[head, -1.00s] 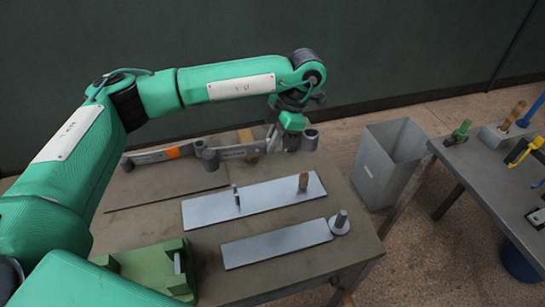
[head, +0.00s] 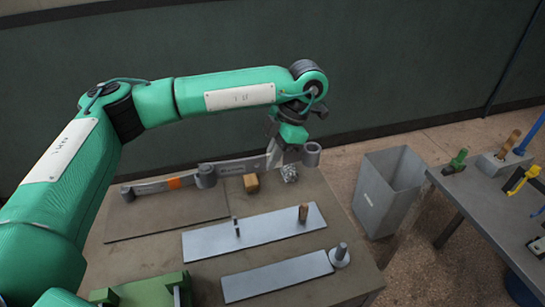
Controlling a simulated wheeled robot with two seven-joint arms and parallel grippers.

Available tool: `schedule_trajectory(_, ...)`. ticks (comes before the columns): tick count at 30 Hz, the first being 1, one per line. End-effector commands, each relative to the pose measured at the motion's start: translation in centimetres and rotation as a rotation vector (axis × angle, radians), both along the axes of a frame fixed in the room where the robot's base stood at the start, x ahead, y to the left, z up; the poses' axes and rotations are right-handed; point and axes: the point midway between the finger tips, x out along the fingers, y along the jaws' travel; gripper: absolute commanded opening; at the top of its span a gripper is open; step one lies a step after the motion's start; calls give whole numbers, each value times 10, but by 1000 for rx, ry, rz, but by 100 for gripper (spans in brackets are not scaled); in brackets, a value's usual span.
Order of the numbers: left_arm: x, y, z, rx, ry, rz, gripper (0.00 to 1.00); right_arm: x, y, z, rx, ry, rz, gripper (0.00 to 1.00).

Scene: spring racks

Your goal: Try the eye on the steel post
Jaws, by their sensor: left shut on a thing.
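My left gripper (head: 276,152) is shut on a grey strip spring (head: 240,167) near its right end, above the back of the bench. A round eye (head: 312,154) shows at the strip's right end, just right of the gripper. Another eye (head: 206,176) shows at the left, where the strip meets or overlaps an orange-marked grey strip (head: 150,187); I cannot tell which strip owns it. A stout grey post (head: 341,250) stands upright on a round base at the right front. A thinner grey post (head: 237,228) and a wooden post (head: 303,212) stand on a pale plate (head: 270,228). My right gripper is out of view.
A wooden block (head: 251,183) and a small shiny lump (head: 290,173) lie at the back. Another pale plate (head: 278,275) and a green fixture (head: 140,292) are in front. A grey bin (head: 385,195) stands right of the bench; a second table (head: 492,205) holds tools.

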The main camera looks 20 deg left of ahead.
Motion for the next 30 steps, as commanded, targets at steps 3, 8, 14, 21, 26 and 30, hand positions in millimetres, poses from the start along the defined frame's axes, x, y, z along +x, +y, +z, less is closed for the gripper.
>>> schedule_trajectory(3,0,0,10,-1,-2,1,0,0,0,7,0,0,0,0)
schedule_trajectory(8,0,0,18,-1,-2,1,0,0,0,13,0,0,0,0)
schedule_trajectory(14,0,0,28,-2,-1,0,0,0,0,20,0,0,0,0)
schedule_trajectory(21,0,0,41,-1,-2,1,0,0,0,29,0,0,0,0)
schedule_trajectory(26,1,0,49,-1,-2,1,0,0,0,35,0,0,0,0)
schedule_trajectory(30,0,0,53,-1,-2,1,0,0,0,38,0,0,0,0)
